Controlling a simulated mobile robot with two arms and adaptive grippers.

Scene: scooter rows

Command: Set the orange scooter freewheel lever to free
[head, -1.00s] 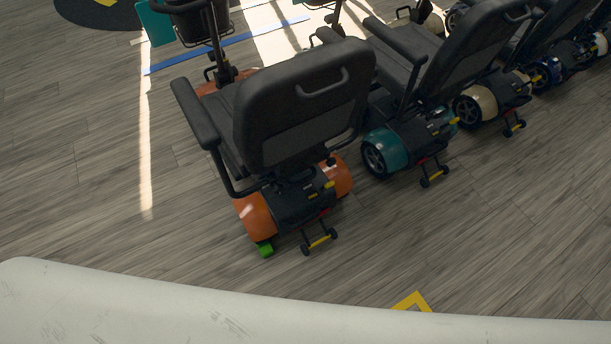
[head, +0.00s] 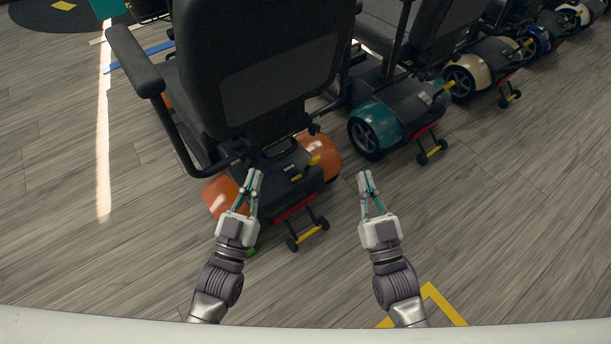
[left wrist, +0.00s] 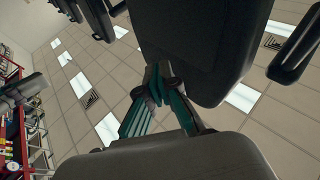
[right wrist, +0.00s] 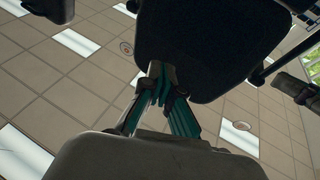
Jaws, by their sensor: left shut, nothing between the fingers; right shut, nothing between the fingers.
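The orange scooter stands with its back to me; its right orange fender (head: 320,155) and left fender (head: 221,196) flank a dark rear housing. A small yellow lever (head: 313,161) sits on the right part of that housing; its setting cannot be read. My left gripper (head: 251,182) is shut and empty, overlapping the left fender in the head view. My right gripper (head: 365,183) is shut and empty over bare floor, right of the scooter. Shut fingers show in the left wrist view (left wrist: 160,85) and right wrist view (right wrist: 163,82); neither wrist view shows the lever.
The orange scooter's black seat back (head: 270,80) rises above the housing. A small-wheeled rear bar (head: 312,232) sticks out low behind it. A teal scooter (head: 383,120) stands close on the right, with several more beyond.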

